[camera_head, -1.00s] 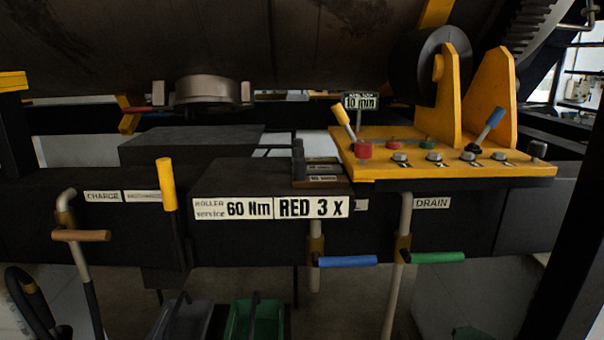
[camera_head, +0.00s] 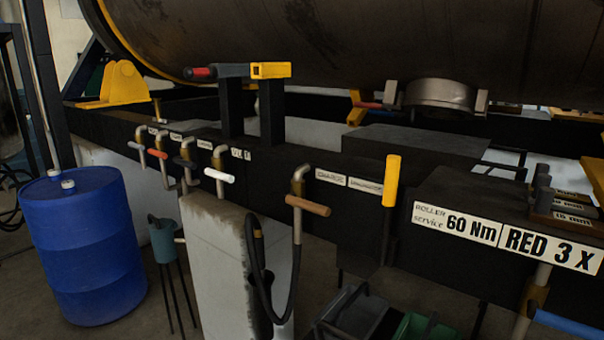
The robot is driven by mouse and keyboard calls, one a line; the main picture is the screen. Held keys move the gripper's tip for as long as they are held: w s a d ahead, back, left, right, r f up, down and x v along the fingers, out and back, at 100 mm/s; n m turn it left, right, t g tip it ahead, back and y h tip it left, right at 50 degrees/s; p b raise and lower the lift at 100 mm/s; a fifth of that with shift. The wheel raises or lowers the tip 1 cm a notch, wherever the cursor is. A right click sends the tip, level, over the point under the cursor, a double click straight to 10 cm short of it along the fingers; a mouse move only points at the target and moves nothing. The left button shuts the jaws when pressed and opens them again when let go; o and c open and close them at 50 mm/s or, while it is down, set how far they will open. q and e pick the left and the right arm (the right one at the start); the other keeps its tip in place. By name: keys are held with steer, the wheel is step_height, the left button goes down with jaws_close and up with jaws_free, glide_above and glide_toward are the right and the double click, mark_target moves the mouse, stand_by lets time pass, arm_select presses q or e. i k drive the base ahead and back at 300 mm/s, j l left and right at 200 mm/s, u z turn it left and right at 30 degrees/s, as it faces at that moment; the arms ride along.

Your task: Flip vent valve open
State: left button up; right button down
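Neither of my grippers is in the head view. A row of small pipe valves runs along the dark beam at left. Their handles are a pale one (camera_head: 136,146), a red one (camera_head: 157,153), a dark one (camera_head: 184,162) and a white one (camera_head: 219,175). The labels above them are too small to read, so I cannot tell which is the vent valve. Nearer, a valve with a brown handle (camera_head: 308,205) sits under the CHARGE label (camera_head: 331,177). Its handle lies roughly level. A yellow upright lever (camera_head: 391,180) stands to its right.
A blue drum (camera_head: 82,245) stands on the floor at left, beside a small teal stand (camera_head: 163,240). A pale block (camera_head: 228,265) stands in front of the valve row, with a black hose (camera_head: 260,285). Dark and green bins (camera_head: 420,327) sit low. A blue handle (camera_head: 565,325) is at lower right.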

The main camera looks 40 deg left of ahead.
mark_target(210, 171)
steer(key=u, duration=1.8)
steer(key=i+j, duration=0.25)
steer(key=i, duration=0.2)
steer(key=i+j, duration=0.3)
steer(key=i, duration=0.15)
steer(key=i+j, duration=0.25)
steer(key=i, duration=0.2)
